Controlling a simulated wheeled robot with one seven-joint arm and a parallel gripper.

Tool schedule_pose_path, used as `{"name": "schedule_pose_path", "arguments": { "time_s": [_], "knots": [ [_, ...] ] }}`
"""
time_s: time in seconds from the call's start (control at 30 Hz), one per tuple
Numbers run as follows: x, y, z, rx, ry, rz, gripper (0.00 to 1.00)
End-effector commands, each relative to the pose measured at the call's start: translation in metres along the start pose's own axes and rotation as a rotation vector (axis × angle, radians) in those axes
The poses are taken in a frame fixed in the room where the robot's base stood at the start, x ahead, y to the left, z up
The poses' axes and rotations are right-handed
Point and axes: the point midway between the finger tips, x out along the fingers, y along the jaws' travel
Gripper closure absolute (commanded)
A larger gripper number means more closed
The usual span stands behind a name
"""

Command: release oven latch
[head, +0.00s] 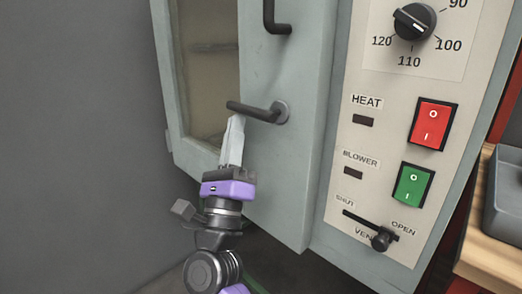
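The oven latch (258,112) is a dark lever on a round metal base, mounted on the grey-green oven door (300,155). The lever points left, almost level and tilted slightly up, with its free end over the door window. My gripper (236,120) comes up from below, its pale fingers pointing up at the lever near its free end. The fingertips look right under or against the lever; I cannot tell if they touch. The fingers overlap from this angle, so their gap is hidden. The door looks closed.
A dark door handle (274,20) is above the latch. The control panel to the right has a dial (414,21), a red switch (433,123), a green switch (412,186) and a vent lever (375,233). A grey tray (507,205) stands on wood at far right. The left side is clear wall.

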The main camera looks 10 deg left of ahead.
Motion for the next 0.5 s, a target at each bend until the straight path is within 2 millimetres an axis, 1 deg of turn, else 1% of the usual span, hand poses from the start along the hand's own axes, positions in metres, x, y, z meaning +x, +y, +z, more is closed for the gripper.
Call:
{"name": "schedule_pose_path", "arguments": {
  "time_s": [0.27,0.33,0.5],
  "knots": [
    [-0.033,0.014,-0.030,-0.005,0.005,0.001,1.00],
    [-0.042,0.018,-0.025,-0.006,0.005,0.007,1.00],
    [-0.075,0.032,-0.023,-0.005,0.005,0.005,1.00]
  ]
}}
